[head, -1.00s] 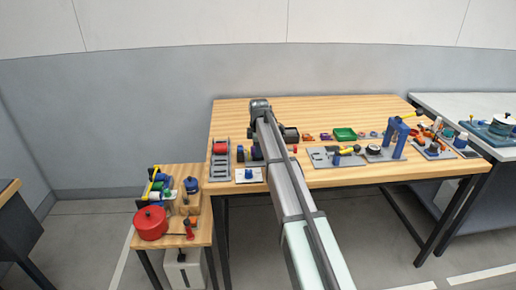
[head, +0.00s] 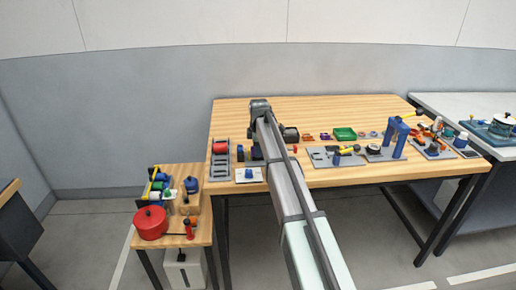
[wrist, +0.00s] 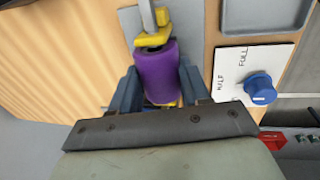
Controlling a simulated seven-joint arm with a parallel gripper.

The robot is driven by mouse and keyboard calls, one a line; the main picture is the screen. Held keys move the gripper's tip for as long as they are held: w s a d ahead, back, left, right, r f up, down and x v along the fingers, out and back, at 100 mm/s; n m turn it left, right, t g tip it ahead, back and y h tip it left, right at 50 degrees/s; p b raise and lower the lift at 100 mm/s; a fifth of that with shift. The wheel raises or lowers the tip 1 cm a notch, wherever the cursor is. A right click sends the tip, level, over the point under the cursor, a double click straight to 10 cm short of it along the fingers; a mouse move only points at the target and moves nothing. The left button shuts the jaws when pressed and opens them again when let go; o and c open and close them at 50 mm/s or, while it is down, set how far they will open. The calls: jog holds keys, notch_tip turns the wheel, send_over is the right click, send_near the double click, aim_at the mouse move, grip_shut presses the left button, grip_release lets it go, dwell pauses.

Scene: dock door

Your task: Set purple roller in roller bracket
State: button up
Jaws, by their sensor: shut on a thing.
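The purple roller (wrist: 158,72) shows in the middle of the wrist view, between the blue fingers of my gripper (wrist: 160,84), which is shut on it. A yellow bracket piece (wrist: 153,40) on a grey post stands at the roller's far end and seems to meet it. A little yellow also shows at the roller's near end, mostly hidden by my gripper. I cannot tell whether the roller rests fully in the bracket. A grey plate (wrist: 131,22) lies beneath. In the head view my arm hides the gripper and most of this spot.
A white panel with a blue knob (wrist: 259,88) is close on the right in the wrist view. The bench's back is clear.

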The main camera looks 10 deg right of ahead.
jog(key=o, duration=1.2)
jog(key=shift+o, duration=0.5)
jog(key=shift+o, duration=1)
jog(key=shift+r, duration=0.15)
jog(key=shift+r, duration=3.85)
